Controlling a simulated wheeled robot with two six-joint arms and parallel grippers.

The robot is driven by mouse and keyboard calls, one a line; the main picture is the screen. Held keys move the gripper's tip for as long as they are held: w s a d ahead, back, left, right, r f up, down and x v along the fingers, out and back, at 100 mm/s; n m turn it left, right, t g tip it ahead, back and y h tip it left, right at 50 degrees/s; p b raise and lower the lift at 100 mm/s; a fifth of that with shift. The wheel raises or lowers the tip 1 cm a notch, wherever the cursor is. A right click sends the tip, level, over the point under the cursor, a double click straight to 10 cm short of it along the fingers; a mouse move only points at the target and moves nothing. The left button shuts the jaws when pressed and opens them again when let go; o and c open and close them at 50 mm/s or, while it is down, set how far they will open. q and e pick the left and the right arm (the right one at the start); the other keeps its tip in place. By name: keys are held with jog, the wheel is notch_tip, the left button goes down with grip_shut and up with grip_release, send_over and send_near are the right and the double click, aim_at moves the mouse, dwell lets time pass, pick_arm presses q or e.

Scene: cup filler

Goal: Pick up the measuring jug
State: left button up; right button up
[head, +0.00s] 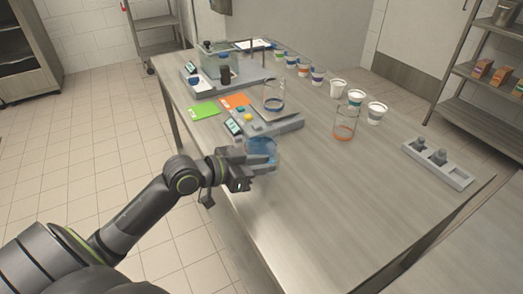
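A clear jug with a blue tint (263,147) is near the table's left edge, in front of the grey scale. My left gripper (258,162) is right at this jug, and its fingers overlap the jug's lower left side. Whether the fingers are closed on the jug or only beside it is too small to tell. I cannot tell whether the jug rests on the table. My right gripper is not in view.
A glass beaker with a blue band (274,97) stands on the grey scale (285,124). An orange-banded beaker (345,124) stands to the right. Several cups (377,112) line the far side. A grey holder (438,163) lies at right. The table's near part (330,210) is clear.

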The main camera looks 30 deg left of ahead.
aim_at(275, 173)
pick_arm(q)
jog(key=shift+x, duration=2.1)
jog(key=shift+s, duration=0.1)
grip_shut()
